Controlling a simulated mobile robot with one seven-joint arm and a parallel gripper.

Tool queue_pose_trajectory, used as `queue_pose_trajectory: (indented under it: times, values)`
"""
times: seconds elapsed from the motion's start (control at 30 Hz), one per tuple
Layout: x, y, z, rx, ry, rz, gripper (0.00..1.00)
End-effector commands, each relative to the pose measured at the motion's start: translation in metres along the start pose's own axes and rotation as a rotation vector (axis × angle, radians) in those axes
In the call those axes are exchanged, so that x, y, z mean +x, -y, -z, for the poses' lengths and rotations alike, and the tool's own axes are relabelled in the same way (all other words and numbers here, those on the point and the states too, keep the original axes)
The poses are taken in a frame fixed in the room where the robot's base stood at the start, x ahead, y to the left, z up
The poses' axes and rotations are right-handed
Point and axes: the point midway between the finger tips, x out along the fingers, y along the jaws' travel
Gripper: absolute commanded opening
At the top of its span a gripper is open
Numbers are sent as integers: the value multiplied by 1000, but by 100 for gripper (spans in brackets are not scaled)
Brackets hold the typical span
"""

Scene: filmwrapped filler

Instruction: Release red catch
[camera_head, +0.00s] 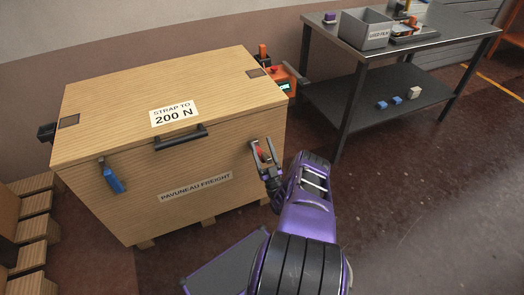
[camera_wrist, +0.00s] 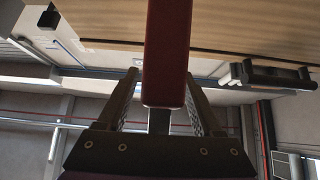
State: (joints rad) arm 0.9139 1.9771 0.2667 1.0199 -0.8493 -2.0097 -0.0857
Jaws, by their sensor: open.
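The red catch (camera_head: 261,155) is on the front of the wooden crate (camera_head: 225,155), near its right end. Close up, it is a long red bar (camera_wrist: 166,55) in the middle of the wrist view. My gripper (camera_head: 263,149) is open at the catch, with one finger on each side of it. In the wrist view, my gripper (camera_wrist: 162,75) shows the catch's lower end between the fingertips; whether the right fingertip touches it I cannot tell. A blue catch (camera_head: 112,178) hangs on the crate's front left. The crate lid (camera_head: 120,90) lies closed.
A dark handle (camera_head: 181,137) sits at the lid's front edge. An orange device (camera_head: 290,78) stands behind the crate's right end. A metal table (camera_head: 440,38) with a grey bin (camera_head: 366,30) stands at the back right. Wooden pallets (camera_head: 30,228) are at the left. The floor at right is clear.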

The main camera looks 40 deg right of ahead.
Motion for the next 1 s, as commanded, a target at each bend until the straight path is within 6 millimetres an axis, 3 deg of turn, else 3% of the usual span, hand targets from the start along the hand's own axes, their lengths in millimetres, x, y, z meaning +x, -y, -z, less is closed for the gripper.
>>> queue_pose_trajectory:
  times: [0.03, 0.3, 1.0]
  values:
    - [12, -1, 14, 0, -1, -3, 68]
    - [35, 0, 41, 1, -1, -1, 68]
    - [39, 3, 43, 2, 3, 3, 68]
